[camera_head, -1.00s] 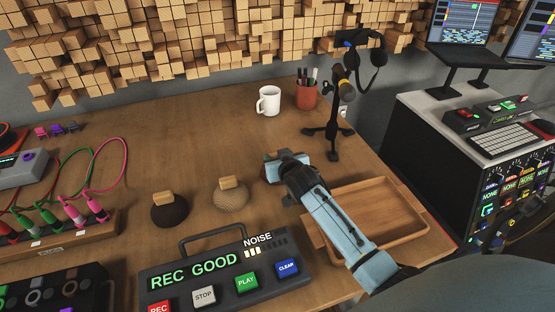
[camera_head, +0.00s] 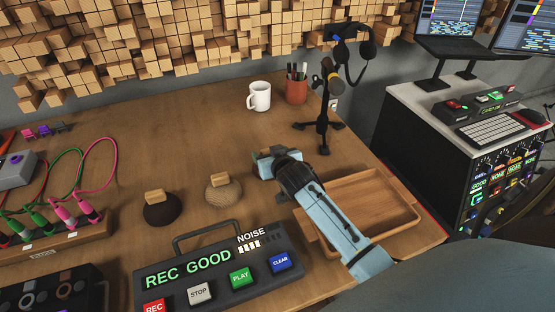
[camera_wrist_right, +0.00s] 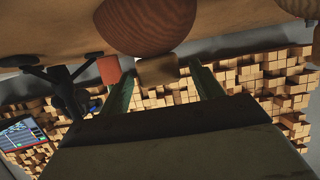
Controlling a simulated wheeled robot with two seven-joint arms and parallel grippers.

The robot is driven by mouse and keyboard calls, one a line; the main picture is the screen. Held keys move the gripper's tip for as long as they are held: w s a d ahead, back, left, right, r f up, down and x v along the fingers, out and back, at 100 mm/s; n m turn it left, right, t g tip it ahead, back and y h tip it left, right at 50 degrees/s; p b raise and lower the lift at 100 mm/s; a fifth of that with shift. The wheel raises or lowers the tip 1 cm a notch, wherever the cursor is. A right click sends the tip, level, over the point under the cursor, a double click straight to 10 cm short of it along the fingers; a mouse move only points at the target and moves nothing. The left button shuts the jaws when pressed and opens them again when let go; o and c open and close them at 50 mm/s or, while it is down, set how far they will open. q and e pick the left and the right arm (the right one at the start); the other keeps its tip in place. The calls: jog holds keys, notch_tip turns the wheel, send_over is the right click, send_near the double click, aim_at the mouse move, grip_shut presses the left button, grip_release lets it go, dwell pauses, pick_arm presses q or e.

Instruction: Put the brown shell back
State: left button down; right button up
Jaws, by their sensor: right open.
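Two rounded shells with wooden block handles on top sit on the table in the head view. My right gripper (camera_head: 266,163) is open and empty, to the right of the lighter shell. In the right wrist view, which looks upside down, a reddish-brown rounded shell (camera_wrist_right: 150,22) is ahead, its block handle (camera_wrist_right: 158,72) showing between the open fingers. I cannot tell whether they touch it. Part of another rounded shell (camera_wrist_right: 302,7) shows at the edge. My left gripper is not in view.
A recorder panel (camera_head: 215,265) reading REC GOOD lies in front of the shells. An empty wooden tray (camera_head: 368,208) is at the right, partly behind my arm. A mug (camera_head: 260,97), pen cup (camera_head: 296,90) and microphone stand (camera_head: 322,130) stand behind. The table's middle back is clear.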

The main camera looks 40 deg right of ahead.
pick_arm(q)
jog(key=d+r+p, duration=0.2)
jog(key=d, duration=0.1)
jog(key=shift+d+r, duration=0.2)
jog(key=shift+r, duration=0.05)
pick_arm(e)
jog(key=v, duration=1.1)
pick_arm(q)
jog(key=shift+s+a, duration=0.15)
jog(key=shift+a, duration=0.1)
